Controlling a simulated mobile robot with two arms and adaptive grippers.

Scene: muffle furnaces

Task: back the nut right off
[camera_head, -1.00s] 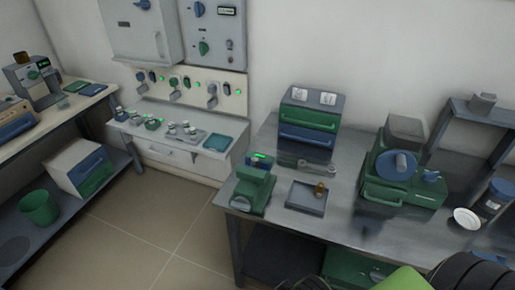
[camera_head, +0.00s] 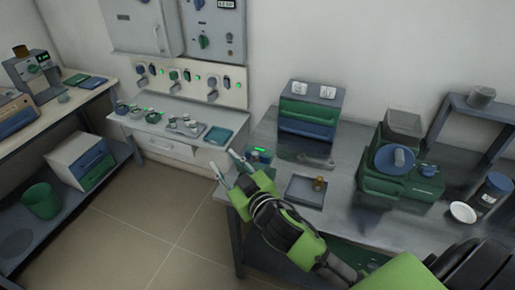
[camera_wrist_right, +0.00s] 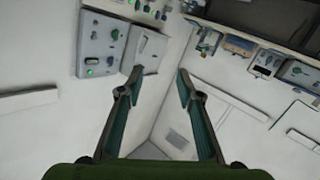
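No nut can be made out for certain. A small brass-coloured piece (camera_head: 319,184), too small to tell as a nut, sits at the right side of a shallow grey tray (camera_head: 303,196) on the metal bench. A grey spanner-like tool (camera_head: 322,162) lies behind the tray, below the drawer unit. My right gripper (camera_head: 222,158) is left of the tray, its fingers apart and empty, in front of the small green device with a lit display (camera_head: 262,154), which it mostly hides. In the right wrist view the open fingers (camera_wrist_right: 159,72) have nothing between them. My left gripper is not in view.
A drawer unit (camera_head: 309,117) stands at the bench's back. A green and blue machine (camera_head: 398,165), a white dish (camera_head: 463,212) and a blue jar (camera_head: 493,193) are to the right. A wall panel with switches (camera_head: 190,80) is behind; floor (camera_head: 150,215) is clear at left.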

